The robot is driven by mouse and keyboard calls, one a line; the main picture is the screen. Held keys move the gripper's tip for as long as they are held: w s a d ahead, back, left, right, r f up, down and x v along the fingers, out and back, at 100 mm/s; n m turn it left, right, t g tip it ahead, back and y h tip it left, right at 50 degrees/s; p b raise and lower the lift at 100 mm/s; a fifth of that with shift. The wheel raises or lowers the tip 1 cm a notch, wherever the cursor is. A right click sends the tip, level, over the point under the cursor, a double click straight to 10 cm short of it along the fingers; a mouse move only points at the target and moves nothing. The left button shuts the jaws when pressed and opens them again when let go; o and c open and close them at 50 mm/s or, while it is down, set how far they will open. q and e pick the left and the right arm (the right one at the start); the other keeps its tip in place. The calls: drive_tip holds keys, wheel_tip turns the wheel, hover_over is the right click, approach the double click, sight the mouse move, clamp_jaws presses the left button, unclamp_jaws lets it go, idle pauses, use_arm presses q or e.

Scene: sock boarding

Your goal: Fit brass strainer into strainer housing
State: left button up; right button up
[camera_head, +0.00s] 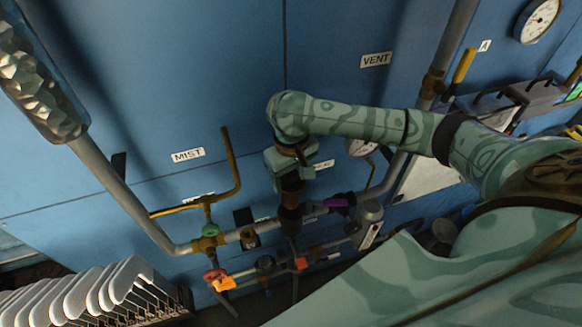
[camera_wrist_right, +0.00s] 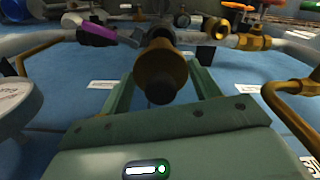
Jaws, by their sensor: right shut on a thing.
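My right gripper (camera_head: 292,178) reaches down over the grey pipe run, in front of the blue panel. In the right wrist view its two green fingers (camera_wrist_right: 162,85) are shut on the brass strainer (camera_wrist_right: 160,68), a stepped brass cylinder with a dark near end. In the head view the strainer is mostly hidden by the gripper. A dark fitting on the pipe, apparently the strainer housing (camera_head: 290,219), lies just below the gripper. The strainer's far end lines up with it in the right wrist view; I cannot tell how deep it sits. My left gripper is not in view.
A purple valve handle (camera_head: 338,202) lies close right of the fitting. A bent brass pipe (camera_head: 233,165) rises at left. White rounded forms (camera_head: 90,292) stand lower left.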

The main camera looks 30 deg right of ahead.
sight(291, 185)
wheel_tip(291, 185, down, 3)
drive_tip(key=shift+w+f+b, duration=0.1)
drive_tip(key=shift+f+b, duration=0.1)
drive_tip(key=shift+b, duration=0.1)
drive_tip(key=shift+f, duration=0.2)
idle(0.5)
drive_tip(key=shift+p, duration=0.9)
drive_tip(key=shift+p, duration=0.9)
idle(0.4)
drive_tip(key=shift+p, duration=0.8)
